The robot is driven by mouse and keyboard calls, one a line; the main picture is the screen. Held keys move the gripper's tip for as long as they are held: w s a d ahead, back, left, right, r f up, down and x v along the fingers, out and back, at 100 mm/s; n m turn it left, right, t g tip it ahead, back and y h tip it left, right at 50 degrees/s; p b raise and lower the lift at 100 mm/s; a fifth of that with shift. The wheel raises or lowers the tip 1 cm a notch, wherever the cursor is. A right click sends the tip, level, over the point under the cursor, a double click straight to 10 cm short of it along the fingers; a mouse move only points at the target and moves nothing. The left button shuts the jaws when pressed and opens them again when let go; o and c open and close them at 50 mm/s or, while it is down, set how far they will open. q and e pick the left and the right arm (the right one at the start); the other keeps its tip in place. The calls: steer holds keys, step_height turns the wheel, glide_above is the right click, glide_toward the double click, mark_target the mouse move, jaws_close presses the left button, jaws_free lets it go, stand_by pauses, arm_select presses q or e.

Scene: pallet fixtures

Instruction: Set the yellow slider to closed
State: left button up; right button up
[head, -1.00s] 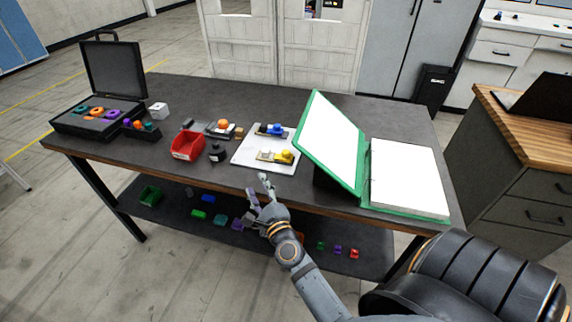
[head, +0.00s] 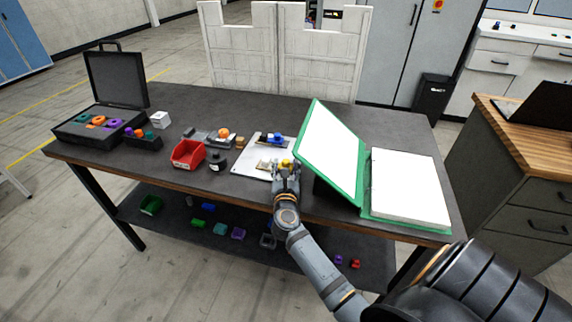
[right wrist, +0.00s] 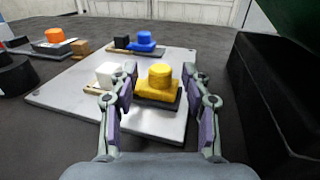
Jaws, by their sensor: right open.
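The yellow slider (right wrist: 158,82) has a round knob and sits on a dark rail at the near edge of a pale plate (right wrist: 75,93). A white block (right wrist: 108,74) stands at the left end of that rail. In the head view the yellow slider (head: 286,163) is partly hidden by my right gripper (head: 286,171). My right gripper (right wrist: 158,92) is open, with one finger on each side of the yellow slider and gaps between. I cannot tell whether a finger touches it. My left gripper is not in view.
A blue slider (right wrist: 142,42) sits farther back on the plate. A green binder (head: 318,180) stands close to the right of my gripper. A red bin (head: 187,154), an orange-knobbed fixture (head: 223,135) and a black round piece (head: 217,161) lie to the left.

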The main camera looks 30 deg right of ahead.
steer(key=shift+w+d, duration=0.3)
steer(key=shift+w, duration=0.05)
jaws_close()
